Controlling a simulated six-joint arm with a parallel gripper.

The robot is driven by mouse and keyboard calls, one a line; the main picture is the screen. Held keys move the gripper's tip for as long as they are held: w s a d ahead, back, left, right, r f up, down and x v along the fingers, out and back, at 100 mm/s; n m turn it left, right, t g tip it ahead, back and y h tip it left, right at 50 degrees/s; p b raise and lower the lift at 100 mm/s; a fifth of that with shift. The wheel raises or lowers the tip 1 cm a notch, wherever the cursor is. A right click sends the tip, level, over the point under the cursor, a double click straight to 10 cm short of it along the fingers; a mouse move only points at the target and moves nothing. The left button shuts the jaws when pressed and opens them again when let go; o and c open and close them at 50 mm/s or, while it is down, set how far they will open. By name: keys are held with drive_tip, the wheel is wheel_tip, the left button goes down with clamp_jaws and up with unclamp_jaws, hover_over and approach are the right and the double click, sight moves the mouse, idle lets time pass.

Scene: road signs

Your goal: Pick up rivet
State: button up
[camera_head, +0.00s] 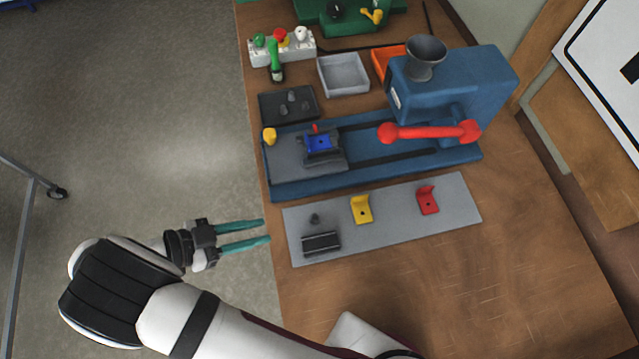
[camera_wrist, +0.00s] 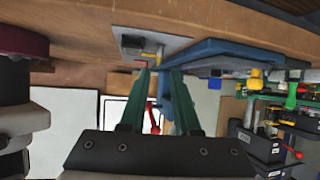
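Several small dark grey rivet-like pieces (camera_head: 291,102) stand in a shallow black tray (camera_head: 267,113) at the back left of the table. A similar small dark piece (camera_head: 315,218) stands on the grey plate (camera_head: 385,229) near the table's front left. My gripper (camera_head: 266,231) is open and empty, just off the table's left edge, left of the grey plate and pointing right. In the wrist view its two teal fingers (camera_wrist: 160,72) are apart with nothing held between them. I cannot make out a rivet in the wrist view.
On the plate are a black block (camera_head: 321,243), a yellow bracket (camera_head: 361,210) and a red bracket (camera_head: 428,200). Behind it stands a blue press (camera_head: 450,85) with a red lever (camera_head: 430,132) and a blue piece (camera_head: 321,143) in its fixture. The table's right front is clear.

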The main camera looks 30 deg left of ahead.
drive_tip(key=x, duration=1.2)
drive_tip(key=shift+w+a+r, duration=0.1)
drive_tip(key=shift+r, duration=0.1)
clamp_jaws()
